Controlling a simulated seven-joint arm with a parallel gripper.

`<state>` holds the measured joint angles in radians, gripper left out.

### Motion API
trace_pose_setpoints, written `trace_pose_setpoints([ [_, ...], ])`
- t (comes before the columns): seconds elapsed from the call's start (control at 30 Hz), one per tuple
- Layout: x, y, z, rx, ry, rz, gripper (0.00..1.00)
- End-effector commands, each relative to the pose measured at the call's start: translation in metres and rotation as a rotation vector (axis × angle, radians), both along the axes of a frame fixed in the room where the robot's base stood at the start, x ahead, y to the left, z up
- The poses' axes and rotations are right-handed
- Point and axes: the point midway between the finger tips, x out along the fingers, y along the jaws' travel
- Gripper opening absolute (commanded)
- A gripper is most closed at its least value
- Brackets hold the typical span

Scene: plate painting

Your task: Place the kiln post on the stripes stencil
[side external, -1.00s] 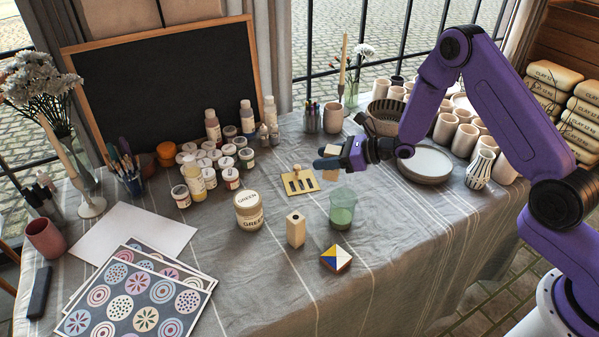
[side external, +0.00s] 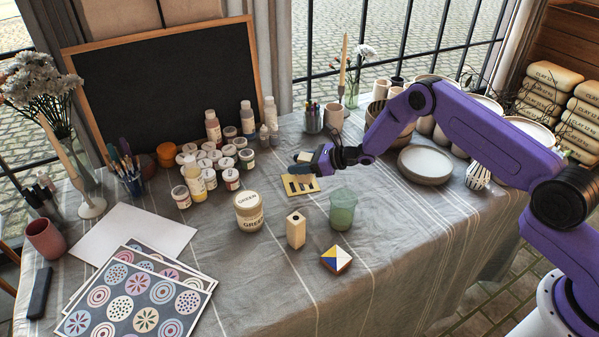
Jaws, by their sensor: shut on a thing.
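The stripes stencil (side external: 316,185) is a flat yellow plate with dark slots, lying on the cloth at mid-table. My gripper (side external: 304,165) is over the stencil's back part and hides some of it. It is shut on a small tan piece, taken to be the kiln post (side external: 306,156), whose top shows between the dark fingers. Its lower part is hidden, so I cannot tell whether it touches the stencil. A pale upright block with a hole (side external: 296,230) stands apart in front of the stencil.
A GREEN-labelled jar (side external: 248,212) stands front left of the stencil and a green translucent cup (side external: 342,209) front right. A coloured tile block (side external: 336,259) lies nearer. Several paint pots (side external: 231,178) crowd the left; a plate (side external: 425,165) lies right.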

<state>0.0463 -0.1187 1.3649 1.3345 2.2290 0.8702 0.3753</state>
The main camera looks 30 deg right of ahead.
Motion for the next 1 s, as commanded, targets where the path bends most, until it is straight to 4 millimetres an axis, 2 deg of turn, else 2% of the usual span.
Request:
trace_pose_setpoints([
  [0.1, 0.005, 0.001, -0.005, 0.001, -0.001, 0.0, 0.06],
  [0.33, 0.004, 0.001, -0.032, 0.001, -0.001, 0.0, 0.06],
  [0.77, 0.004, 0.001, -0.037, 0.001, -0.002, 0.0, 0.06],
  [0.8, 0.003, 0.001, -0.038, 0.0, 0.0, 0.0, 0.5],
  [0.87, 0.003, 0.001, -0.038, 0.0, 0.0, 0.0, 0.7],
  [0.9, 0.003, 0.001, -0.038, 0.0, 0.0, 0.0, 0.72],
  [1.0, 0.003, 0.001, -0.038, 0.0, 0.0, 0.0, 0.72],
])
